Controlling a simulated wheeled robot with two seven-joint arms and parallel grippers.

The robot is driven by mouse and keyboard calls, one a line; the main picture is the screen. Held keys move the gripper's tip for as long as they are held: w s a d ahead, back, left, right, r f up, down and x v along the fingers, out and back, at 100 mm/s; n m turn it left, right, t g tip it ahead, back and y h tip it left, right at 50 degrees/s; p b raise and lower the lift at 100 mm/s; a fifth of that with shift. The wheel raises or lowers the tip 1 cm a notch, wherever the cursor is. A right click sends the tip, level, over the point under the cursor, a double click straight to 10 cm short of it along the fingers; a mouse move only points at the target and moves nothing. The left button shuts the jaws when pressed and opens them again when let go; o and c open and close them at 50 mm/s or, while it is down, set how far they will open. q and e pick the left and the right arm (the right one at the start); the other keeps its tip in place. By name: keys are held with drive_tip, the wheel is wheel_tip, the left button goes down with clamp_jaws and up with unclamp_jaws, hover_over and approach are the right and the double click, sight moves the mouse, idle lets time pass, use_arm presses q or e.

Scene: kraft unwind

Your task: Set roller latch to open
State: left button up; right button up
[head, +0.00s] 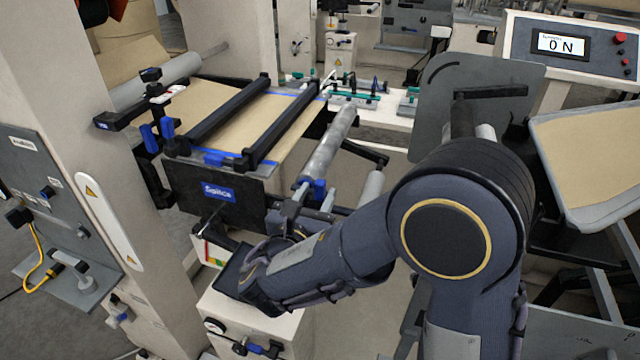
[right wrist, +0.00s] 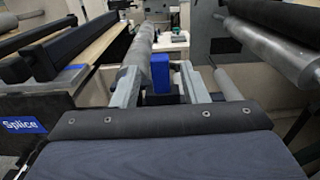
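A grey metal roller (head: 330,145) runs back from the right side of the splice table, with a blue block (head: 319,187) at its near end. This may be the roller latch; I cannot tell its setting. My right gripper (head: 309,203) is just in front of this roller end. In the right wrist view its two grey fingers (right wrist: 160,88) stand apart, and the blue block (right wrist: 187,74) shows between and beyond them, near the right finger. The roller (right wrist: 138,52) shows beyond the left finger. I cannot tell whether a finger touches the block. My left gripper is out of view.
The splice table's front plate (head: 215,197) stands left of my right gripper, with two black bars (head: 285,122) above it. A lower roller (head: 371,187) is close on the right. A white cabinet (head: 255,322) stands below my forearm. A display panel (head: 562,45) reads "0 N".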

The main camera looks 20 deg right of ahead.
drive_tip(key=shift+x, duration=1.35)
clamp_jaws()
